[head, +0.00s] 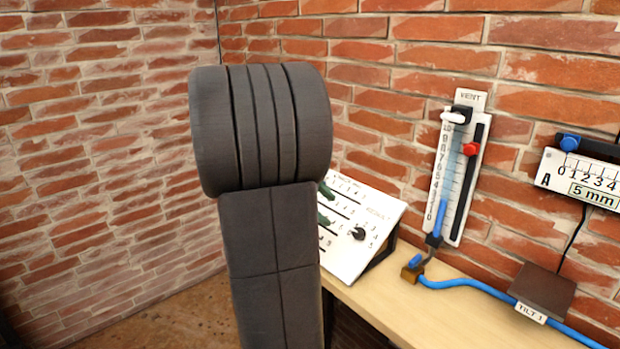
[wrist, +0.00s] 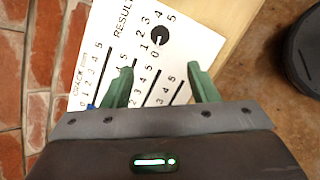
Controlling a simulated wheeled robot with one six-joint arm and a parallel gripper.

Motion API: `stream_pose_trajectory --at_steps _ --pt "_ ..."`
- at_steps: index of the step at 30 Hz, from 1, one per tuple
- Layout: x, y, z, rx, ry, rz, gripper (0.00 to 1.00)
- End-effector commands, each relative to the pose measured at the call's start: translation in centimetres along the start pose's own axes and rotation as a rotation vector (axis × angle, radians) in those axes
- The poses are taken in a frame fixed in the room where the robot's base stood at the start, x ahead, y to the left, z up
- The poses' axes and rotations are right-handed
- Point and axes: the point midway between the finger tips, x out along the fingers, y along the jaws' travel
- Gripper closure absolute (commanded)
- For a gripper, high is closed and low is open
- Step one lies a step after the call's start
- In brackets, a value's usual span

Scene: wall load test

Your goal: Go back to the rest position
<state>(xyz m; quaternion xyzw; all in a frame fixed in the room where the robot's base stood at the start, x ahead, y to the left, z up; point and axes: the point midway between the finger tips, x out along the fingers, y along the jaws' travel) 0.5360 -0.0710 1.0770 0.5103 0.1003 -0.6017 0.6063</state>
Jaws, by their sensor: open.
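My gripper (wrist: 160,70) shows in the wrist view with its two green fingers spread apart and nothing held between them. Beyond the fingers lies the white results panel (wrist: 97,42) with number scales, black slots and a black round knob (wrist: 159,37). I cannot tell how far the fingertips are from it. In the head view, my dark arm stands upright in the middle and hides most of the gripper. Bits of green finger show at the arm's right edge, in front of the sloped results panel (head: 376,208) and left of its knob (head: 359,233).
The panel stands on a wooden bench (head: 400,305) along a brick wall (head: 360,80). A vertical gauge (head: 458,180) marked VENT, a blue hose (head: 470,287), a brown TILT 1 box (head: 543,288) and a 5 mm scale (head: 590,180) are to the right. Floor shows at lower left.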

Motion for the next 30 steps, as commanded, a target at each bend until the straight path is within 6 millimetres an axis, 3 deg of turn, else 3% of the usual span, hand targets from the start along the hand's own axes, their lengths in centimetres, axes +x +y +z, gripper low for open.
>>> stream_pose_trajectory --at_steps 18,24,30 --pt "11.2 -0.1 0.1 0.001 -0.004 -0.004 0.46" --pt "13.1 -0.1 0.1 0.0 -0.002 -0.003 0.46" --pt "13.1 0.0 0.1 0.023 -0.001 -0.006 0.46"
